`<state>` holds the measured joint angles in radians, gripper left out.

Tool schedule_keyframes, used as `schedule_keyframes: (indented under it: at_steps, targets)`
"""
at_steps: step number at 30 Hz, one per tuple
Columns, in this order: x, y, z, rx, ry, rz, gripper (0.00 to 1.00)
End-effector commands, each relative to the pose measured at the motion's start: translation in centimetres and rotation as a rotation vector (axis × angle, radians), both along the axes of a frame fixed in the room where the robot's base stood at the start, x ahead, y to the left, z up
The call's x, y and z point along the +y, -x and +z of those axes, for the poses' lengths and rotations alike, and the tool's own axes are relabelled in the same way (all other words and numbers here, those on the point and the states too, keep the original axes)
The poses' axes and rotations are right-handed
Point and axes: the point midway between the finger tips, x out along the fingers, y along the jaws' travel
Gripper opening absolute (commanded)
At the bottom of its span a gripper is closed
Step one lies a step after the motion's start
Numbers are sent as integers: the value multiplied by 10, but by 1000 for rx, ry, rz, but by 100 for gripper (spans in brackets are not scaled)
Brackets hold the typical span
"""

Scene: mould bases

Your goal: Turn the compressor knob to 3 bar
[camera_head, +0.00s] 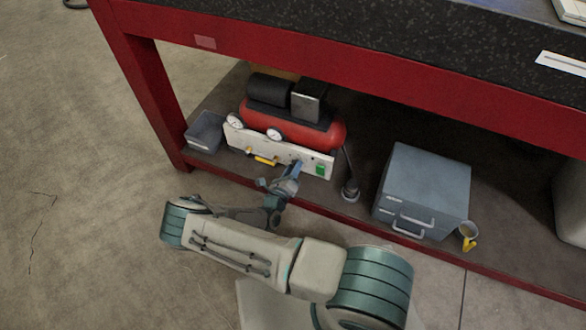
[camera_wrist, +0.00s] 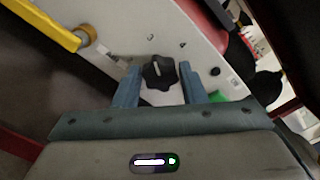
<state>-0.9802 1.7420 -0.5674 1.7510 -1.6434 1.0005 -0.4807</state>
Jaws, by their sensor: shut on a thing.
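The red compressor (camera_head: 290,128) stands on the shelf under the bench, with a pale front panel (camera_head: 240,138). Its black lobed knob (camera_wrist: 160,73) shows in the wrist view, with a short white mark that points toward the upper left of the picture. My gripper (camera_wrist: 159,82) has one finger on each side of the knob and is shut on it. In the head view my gripper (camera_head: 292,168) is at the panel and hides the knob. Two round gauges, a left one (camera_head: 235,120) and a right one (camera_head: 274,134), show on the panel; their readings are too small to tell.
A yellow handle (camera_head: 265,160) and a green switch (camera_head: 320,170) flank my gripper on the panel. A grey bin (camera_head: 204,134) stands left of the compressor. The red bench edge (camera_head: 360,85) is overhead.

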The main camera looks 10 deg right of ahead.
Motion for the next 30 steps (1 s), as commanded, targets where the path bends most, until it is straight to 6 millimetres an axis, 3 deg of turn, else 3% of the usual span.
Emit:
schedule_keyframes:
  at_steps: [13, 14, 16, 25, 30]
  targets:
    - [-1, 2, -2, 9, 7, -4, 15]
    - [-1, 2, -2, 9, 6, -4, 43]
    - [-1, 2, -2, 9, 6, -4, 59]
    - [0, 2, 0, 6, 7, -1, 59]
    - [11, 15, 1, 6, 5, 1, 59]
